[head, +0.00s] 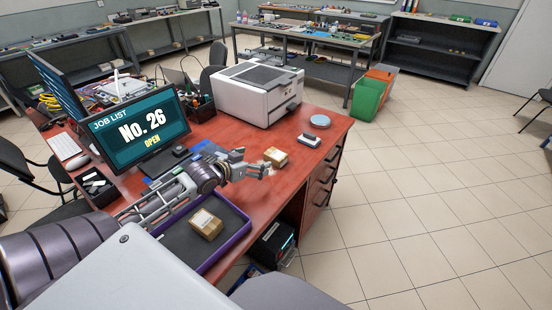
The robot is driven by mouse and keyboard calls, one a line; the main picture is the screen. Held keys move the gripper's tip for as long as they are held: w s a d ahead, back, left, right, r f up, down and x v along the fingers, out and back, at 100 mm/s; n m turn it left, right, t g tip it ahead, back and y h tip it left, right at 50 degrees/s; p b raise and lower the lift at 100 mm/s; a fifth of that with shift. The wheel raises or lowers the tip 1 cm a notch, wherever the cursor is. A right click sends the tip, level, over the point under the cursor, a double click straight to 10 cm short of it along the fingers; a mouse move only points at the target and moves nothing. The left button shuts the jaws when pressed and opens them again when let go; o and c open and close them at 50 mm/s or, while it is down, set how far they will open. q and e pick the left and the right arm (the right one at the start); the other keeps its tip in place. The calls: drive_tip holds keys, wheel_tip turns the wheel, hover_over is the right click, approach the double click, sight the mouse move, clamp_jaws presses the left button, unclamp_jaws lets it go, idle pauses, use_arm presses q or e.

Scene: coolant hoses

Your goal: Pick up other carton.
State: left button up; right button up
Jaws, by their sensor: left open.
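Two small brown cartons show in the head view. One carton (276,157) sits on the red-brown desk (262,201), just beyond the fingertips of my left gripper (266,167). The other carton (206,223), with a pale label on top, sits in a dark tray with a purple rim (240,238). My left gripper is open, with nothing seen between its fingers. Its arm crosses above the tray's far side from the left. I cannot tell whether the fingers touch the carton on the desk. My right gripper is not in view.
A monitor (140,131) reading "No. 26" stands left of my left gripper. A white printer (258,92) stands behind. A small device (309,140) and a round grey-blue disc (320,121) lie right of the desk carton. Open tiled floor lies to the right.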

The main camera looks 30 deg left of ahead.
sight(276, 154)
use_arm(q)
drive_tip(key=shift+b+x, duration=0.3)
drive_tip(key=shift+x, duration=1.5)
drive_tip(key=shift+w+f, duration=0.2)
drive_tip(key=shift+w, duration=0.3)
drive_tip(key=shift+x, duration=1)
drive_tip(key=shift+w+d+f+b, duration=0.1)
drive_tip(key=shift+w+f+b, duration=0.25)
drive_tip(key=shift+w, duration=0.45)
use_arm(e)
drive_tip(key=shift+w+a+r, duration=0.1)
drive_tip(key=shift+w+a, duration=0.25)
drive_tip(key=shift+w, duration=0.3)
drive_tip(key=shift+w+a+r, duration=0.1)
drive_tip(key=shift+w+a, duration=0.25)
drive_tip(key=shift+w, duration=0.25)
use_arm(q)
drive_tip(key=shift+w+f, duration=0.1)
drive_tip(key=shift+w, duration=0.05)
